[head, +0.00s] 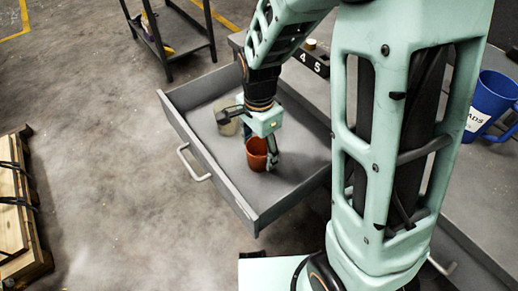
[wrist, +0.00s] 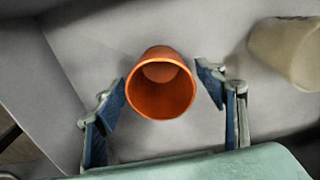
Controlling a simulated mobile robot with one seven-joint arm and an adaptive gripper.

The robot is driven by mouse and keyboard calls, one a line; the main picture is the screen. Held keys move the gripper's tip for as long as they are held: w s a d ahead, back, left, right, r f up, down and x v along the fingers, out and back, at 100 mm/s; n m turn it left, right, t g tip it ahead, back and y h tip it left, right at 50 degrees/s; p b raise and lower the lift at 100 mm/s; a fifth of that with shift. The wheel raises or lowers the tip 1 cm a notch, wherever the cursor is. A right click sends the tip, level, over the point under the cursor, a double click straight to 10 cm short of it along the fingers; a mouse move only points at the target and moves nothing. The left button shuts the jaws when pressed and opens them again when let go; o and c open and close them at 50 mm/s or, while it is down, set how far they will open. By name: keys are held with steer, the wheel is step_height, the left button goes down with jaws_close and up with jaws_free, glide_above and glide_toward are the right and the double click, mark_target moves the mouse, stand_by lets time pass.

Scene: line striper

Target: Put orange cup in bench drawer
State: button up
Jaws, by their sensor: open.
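The orange cup (head: 256,158) stands upright inside the open bench drawer (head: 172,108). In the wrist view the orange cup (wrist: 160,88) shows its open mouth, with the drawer floor (wrist: 100,30) around it. My gripper (head: 260,146) is down inside the drawer at the cup. In the wrist view my gripper (wrist: 164,95) is open, with one blue-padded finger on each side of the cup. Gaps show between the fingers and the cup. In the head view, part of the drawer is hidden behind my arm.
A beige cup (head: 227,121) also stands in the drawer; it shows at upper right in the wrist view (wrist: 285,48). A blue mug (head: 490,104) is on the grey bench at right.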

step_height(320, 180, up, 12)
steer(key=p, duration=0.2)
steer(key=shift+f, duration=0.15)
steer(key=w+a+r+n+t+y+p, duration=0.15)
steer(key=w+r+t, duration=0.45)
steer(key=w+r, duration=0.9)
steer(key=w+d+r+n+t, duration=0.1)
steer(key=w+d+r+t, duration=0.2)
steer(key=r, duration=0.4)
steer(key=w+d+r+t, duration=0.25)
steer(key=w+r, duration=0.25)
steer(key=r, duration=0.3)
steer(key=w+d+r+n+t, duration=0.1)
steer(key=w+d+r+t, duration=0.2)
steer(key=r, duration=0.4)
steer(key=s+d+f+n+g+h, duration=0.1)
steer(key=s+f+n+g, duration=0.2)
steer(key=s+f, duration=0.7)
steer(key=s+d+f+n+g+b, duration=0.1)
steer(key=s+d+f+n+g, duration=0.15)
steer(key=s+f, duration=0.75)
steer(key=s+d+f+n+g+h, duration=0.1)
steer(key=s+f+n+g, duration=0.3)
steer(key=s, duration=1.2)
step_height(320, 180, up, 20)
steer(key=m+p, duration=0.1)
steer(key=p, duration=1.9)
steer(key=shift+w+a+m+t, duration=0.2)
steer(key=shift+w+m+t, duration=0.1)
steer(key=shift+m, duration=0.1)
